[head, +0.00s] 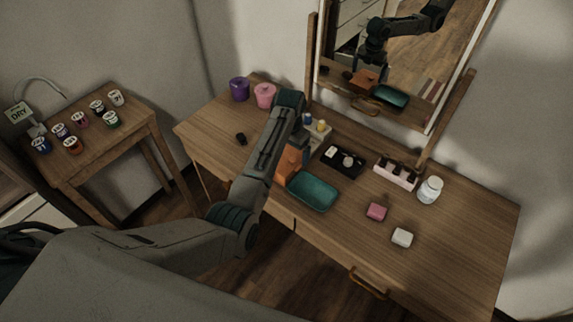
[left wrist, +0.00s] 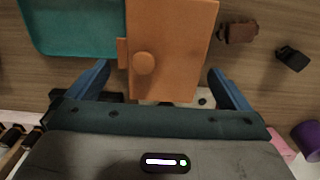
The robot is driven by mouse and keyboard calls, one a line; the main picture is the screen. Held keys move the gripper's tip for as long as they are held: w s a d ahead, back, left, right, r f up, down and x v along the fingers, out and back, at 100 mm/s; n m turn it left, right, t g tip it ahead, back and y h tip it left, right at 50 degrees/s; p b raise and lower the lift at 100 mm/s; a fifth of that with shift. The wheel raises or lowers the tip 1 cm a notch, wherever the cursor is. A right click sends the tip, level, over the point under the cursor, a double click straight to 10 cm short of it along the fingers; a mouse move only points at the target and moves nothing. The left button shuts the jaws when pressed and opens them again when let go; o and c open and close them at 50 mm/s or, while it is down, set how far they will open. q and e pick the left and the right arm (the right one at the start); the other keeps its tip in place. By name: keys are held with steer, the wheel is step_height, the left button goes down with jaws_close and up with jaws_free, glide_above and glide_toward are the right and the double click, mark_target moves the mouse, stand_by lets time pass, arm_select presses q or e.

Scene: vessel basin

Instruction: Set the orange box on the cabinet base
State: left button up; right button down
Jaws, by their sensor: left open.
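The orange box (head: 289,163) stands on the dressing table beside a teal open tray (head: 313,191), partly hidden by my left arm in the head view. In the left wrist view the orange box (left wrist: 185,35) shows a round knob, and its edge lies close against the teal tray (left wrist: 70,30); I cannot tell if they touch. The teal tray may be the cabinet base; no other base is clear. My left gripper (left wrist: 158,72) is open, its blue fingers on either side of the orange box. In the head view its fingers are mostly hidden. My right gripper is not in view.
Behind the box stand small bottles (head: 316,128) and a black tray (head: 343,161). A pink rack (head: 396,173), white jar (head: 430,190), pink block (head: 376,211) and white block (head: 402,238) are to the right. A mirror (head: 400,60) rises behind.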

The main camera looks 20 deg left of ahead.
mark_target(288, 159)
arm_select(q)
steer(key=f, duration=0.2)
steer(key=f+p, duration=0.2)
steer(key=f, duration=0.1)
steer(key=shift+s+a+f, duration=0.2)
steer(key=shift+s+f, duration=0.1)
steer(key=shift+s, duration=0.05)
steer(key=shift+f, duration=0.25)
steer(key=c, duration=0.7)
steer(key=shift+c, duration=0.2)
